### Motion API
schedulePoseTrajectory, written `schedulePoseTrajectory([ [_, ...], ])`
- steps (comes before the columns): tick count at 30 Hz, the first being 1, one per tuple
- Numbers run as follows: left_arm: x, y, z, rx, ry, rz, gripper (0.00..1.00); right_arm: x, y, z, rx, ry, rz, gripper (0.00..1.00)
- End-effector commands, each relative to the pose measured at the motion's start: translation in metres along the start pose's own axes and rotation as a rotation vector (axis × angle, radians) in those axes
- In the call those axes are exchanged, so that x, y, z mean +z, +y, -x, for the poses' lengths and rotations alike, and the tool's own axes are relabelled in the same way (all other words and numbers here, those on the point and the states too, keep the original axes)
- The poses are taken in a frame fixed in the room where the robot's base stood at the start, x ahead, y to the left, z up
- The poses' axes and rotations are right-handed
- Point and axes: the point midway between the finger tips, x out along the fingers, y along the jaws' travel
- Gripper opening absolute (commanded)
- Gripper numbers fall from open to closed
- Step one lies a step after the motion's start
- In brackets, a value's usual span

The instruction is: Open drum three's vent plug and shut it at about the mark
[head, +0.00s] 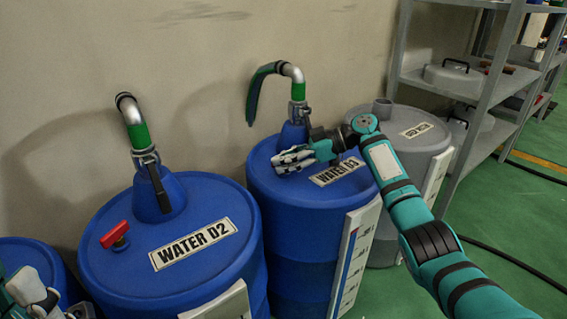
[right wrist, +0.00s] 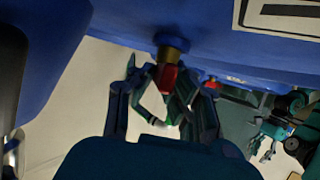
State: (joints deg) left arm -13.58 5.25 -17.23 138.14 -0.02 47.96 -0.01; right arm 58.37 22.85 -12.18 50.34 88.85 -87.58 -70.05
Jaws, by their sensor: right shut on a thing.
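Drum three (head: 285,225) is the blue drum labelled WATER D3, in the middle of the head view. My right gripper (head: 284,161) is over the left part of its top. The drum's vent plug is hidden behind the gripper in the head view. In the right wrist view, the red vent plug (right wrist: 169,77) on its brass neck (right wrist: 172,52) is between the fingers, and the gripper is shut on it. A white level gauge (head: 356,255) with a blue column is on the drum's front. My left gripper (head: 45,299) is partly visible at the lower left; its jaws are unclear.
The blue WATER D2 drum (head: 225,265) with its red plug (head: 115,235) stands to the left. A grey drum (head: 428,155) stands to the right, by a metal shelf (head: 487,95). A green hose (head: 258,90) curves above drum three. Green floor is open at right.

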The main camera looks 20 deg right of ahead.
Motion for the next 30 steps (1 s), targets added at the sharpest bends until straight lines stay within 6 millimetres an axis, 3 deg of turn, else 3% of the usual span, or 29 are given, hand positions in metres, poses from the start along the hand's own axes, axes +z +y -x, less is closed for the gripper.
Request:
schedulePoseTrajectory([
  [9, -0.001, 0.0, -0.001, -0.001, 0.003, 0.0, 0.35, 0.001, -0.001, 0.0, -0.003, 0.0, 0.0, 0.0],
  [10, -0.001, 0.0, -0.001, -0.001, 0.003, 0.0, 0.35, 0.001, -0.001, 0.0, -0.003, 0.0, 0.0, 0.15],
  [15, 0.0, -0.001, -0.001, -0.004, 0.002, 0.0, 0.35, 0.0, -0.001, 0.0, -0.003, 0.0, 0.0, 0.35],
  [24, 0.002, -0.001, 0.001, -0.005, -0.007, -0.002, 0.35, 0.0, 0.0, 0.003, -0.002, 0.0, 0.0, 0.35],
  [30, 0.001, -0.001, 0.001, -0.004, -0.004, -0.001, 0.35, 0.0, 0.0, 0.032, 0.001, 0.0, 0.0, 0.35],
])
